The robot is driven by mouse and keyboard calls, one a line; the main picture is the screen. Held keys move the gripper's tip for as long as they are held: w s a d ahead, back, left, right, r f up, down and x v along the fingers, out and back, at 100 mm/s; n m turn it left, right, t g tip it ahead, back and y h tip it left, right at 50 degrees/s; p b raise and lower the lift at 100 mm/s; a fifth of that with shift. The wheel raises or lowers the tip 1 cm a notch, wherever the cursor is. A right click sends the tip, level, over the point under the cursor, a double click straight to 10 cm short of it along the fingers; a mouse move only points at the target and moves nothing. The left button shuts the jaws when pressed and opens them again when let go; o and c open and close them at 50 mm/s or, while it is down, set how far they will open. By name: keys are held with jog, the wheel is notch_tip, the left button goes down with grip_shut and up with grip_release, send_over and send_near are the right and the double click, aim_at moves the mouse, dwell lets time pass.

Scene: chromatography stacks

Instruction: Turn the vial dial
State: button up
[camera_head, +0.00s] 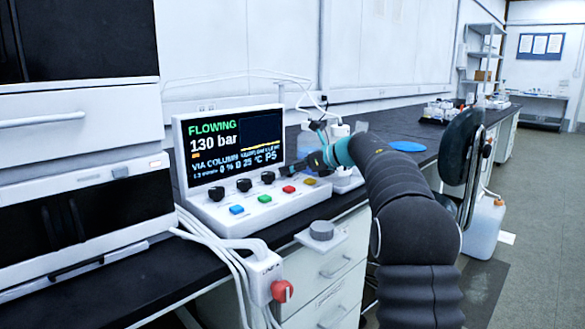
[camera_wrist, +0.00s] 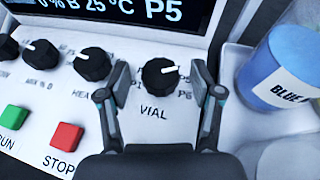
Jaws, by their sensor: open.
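The vial dial (camera_wrist: 160,77) is a black round knob with a white pointer mark, on the white control panel above the printed word VIAL. My gripper (camera_wrist: 161,84) is open in the wrist view, one finger on each side of the vial dial. I cannot tell whether either finger touches it. In the head view my gripper (camera_head: 318,161) is at the right end of the control panel, and the vial dial is hidden there. The screen (camera_head: 234,146) reads FLOWING, 130 bar and P5.
Other black knobs (camera_wrist: 93,64) stand left of the vial dial. A red STOP button (camera_wrist: 66,136) and a green RUN button (camera_wrist: 13,117) sit below. A red switch (camera_head: 282,291) hangs at the bench front.

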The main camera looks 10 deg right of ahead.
jog(key=c, duration=1.1)
jog(key=shift+c, duration=0.2)
jog(key=shift+s+a+m+t+h+b, duration=0.1)
jog(key=shift+m+t+h+b, duration=0.15)
jog(key=shift+m+t+h, duration=0.2)
jog(key=shift+s+a+m+t+h+b, duration=0.1)
jog(key=shift+m+t+h+b, duration=0.2)
jog(key=shift+m+h, duration=0.2)
jog(key=shift+a+r+m+t+h+p, duration=0.15)
jog(key=shift+m+t+h+p, duration=0.5)
jog(key=shift+m+h, duration=0.45)
jog(key=m+t+h+p, duration=0.1)
jog(key=m+h+p, duration=0.1)
jog(key=m+p, duration=0.1)
jog(key=shift+a+h, duration=0.1)
jog(key=shift+h, duration=0.25)
jog(key=shift+m+t+h+p, duration=0.3)
jog(key=shift+m+h+p, duration=0.15)
jog(key=shift+h+p, duration=0.3)
jog(key=shift+f, duration=0.2)
